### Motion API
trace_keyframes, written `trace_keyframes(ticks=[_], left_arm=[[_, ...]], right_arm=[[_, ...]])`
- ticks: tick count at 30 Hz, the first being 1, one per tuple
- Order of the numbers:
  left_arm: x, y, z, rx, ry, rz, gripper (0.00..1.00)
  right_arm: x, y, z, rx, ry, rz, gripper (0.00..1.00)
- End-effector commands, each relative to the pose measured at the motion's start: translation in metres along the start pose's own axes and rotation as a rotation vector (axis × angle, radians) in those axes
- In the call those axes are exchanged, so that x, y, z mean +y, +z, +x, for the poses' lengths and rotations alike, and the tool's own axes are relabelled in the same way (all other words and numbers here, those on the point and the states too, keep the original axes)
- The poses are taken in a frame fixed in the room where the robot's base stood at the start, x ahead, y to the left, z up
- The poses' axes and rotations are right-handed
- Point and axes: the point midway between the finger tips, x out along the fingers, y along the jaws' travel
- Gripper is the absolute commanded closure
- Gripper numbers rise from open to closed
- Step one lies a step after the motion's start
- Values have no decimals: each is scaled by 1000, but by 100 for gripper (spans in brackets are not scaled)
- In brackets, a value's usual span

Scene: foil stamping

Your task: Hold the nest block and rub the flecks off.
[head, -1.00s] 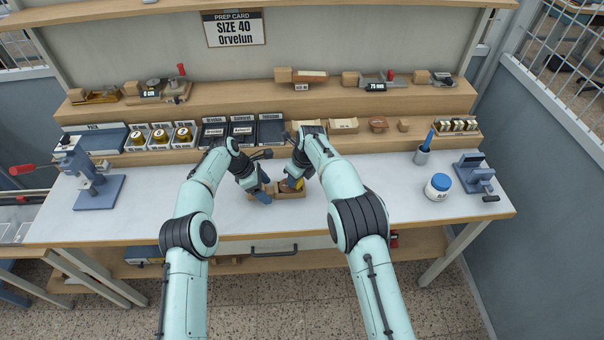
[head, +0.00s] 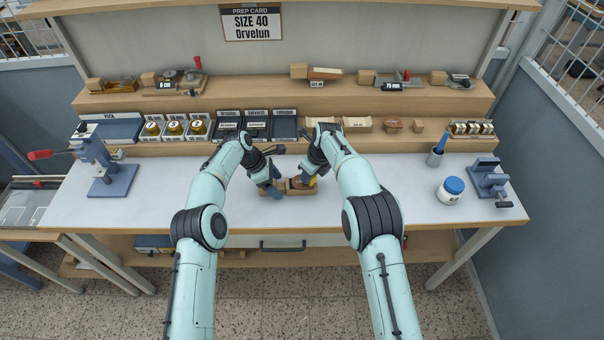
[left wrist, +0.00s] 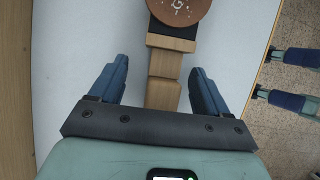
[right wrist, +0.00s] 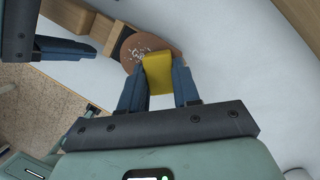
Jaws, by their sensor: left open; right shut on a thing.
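The nest block (head: 292,192) is a pale wooden piece on the white worktop. In the left wrist view, its wooden end (left wrist: 163,92) lies between the spread fingers of my left gripper (left wrist: 158,88), with gaps on both sides. A round brown disc (left wrist: 180,10) with a stamped mark and pale flecks sits at its far end, cut off by the frame. My left gripper (head: 275,190) is open. My right gripper (right wrist: 160,90) is shut on a yellow pad (right wrist: 158,72). The pad covers part of the disc (right wrist: 138,46), where white flecks show; contact cannot be told.
A blue press (head: 105,170) stands at the left. Trays and tins line the shelf behind. The worktop between my right arm and the jar is clear.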

Motion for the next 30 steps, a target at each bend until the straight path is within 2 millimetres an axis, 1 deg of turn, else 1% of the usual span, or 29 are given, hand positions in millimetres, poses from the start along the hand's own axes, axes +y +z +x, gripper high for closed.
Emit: trace_keyframes(ticks=[3, 5, 6, 25, 26, 27, 30], left_arm=[[0, 0, 0, 0, 0, 0, 23], [0, 0, 0, 0, 0, 0, 23], [0, 0, 0, 0, 0, 0, 23], [0, 0, 0, 0, 0, 0, 23], [0, 0, 0, 0, 0, 0, 23], [0, 0, 0, 0, 0, 0, 23], [0, 0, 0, 0, 0, 0, 23]], right_arm=[[-10, -10, -1, 3, -1, 3, 93], [-11, -11, -1, 3, 0, 1, 93], [-6, -6, 0, 3, 0, -3, 93], [38, 31, 10, 2, 2, -2, 93], [38, 32, 10, 3, 1, 0, 93], [33, 27, 9, 3, 1, 3, 93], [25, 21, 8, 2, 0, 4, 93]])
